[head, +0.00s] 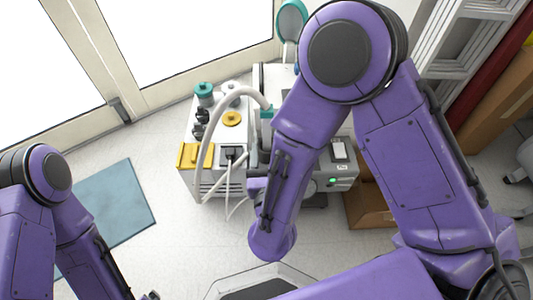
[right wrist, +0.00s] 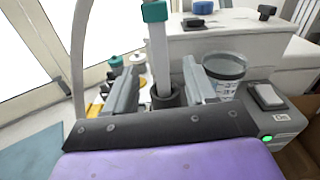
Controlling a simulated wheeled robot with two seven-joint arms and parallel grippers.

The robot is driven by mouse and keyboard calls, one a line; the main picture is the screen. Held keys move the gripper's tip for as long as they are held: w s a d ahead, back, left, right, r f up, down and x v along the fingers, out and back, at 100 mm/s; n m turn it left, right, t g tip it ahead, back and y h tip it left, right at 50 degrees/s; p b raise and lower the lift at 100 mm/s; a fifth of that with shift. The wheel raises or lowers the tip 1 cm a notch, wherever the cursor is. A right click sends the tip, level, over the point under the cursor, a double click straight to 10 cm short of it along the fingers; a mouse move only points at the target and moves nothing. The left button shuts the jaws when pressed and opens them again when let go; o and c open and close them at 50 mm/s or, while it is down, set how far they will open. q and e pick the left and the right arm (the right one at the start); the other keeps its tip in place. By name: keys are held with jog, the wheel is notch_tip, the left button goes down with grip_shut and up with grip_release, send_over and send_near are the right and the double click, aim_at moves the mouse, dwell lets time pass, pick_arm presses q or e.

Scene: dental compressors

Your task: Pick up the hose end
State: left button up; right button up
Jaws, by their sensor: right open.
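In the right wrist view the teal cuff (right wrist: 154,11) tops a straight pale tube (right wrist: 159,55) that stands in a black socket (right wrist: 166,98). My right gripper (right wrist: 162,85) is open, with one finger on each side of the tube and gaps on both sides. The head view mostly hides this gripper behind my arm. My left arm shows at lower left; its gripper is out of frame.
A teal-capped jar (head: 204,92) and yellow parts (head: 194,155) sit on the machine's left side. A cardboard box (head: 368,208) is at the right. A blue mat (head: 115,200) lies on open floor at left.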

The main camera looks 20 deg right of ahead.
aim_at(267, 129)
jog(key=shift+m, duration=0.5)
jog(key=b+x, duration=0.1)
jog(key=x, duration=0.9)
jog(key=shift+w+b, duration=0.25)
jog(key=shift+b, duration=0.15)
jog(key=shift+r, duration=0.1)
grip_shut()
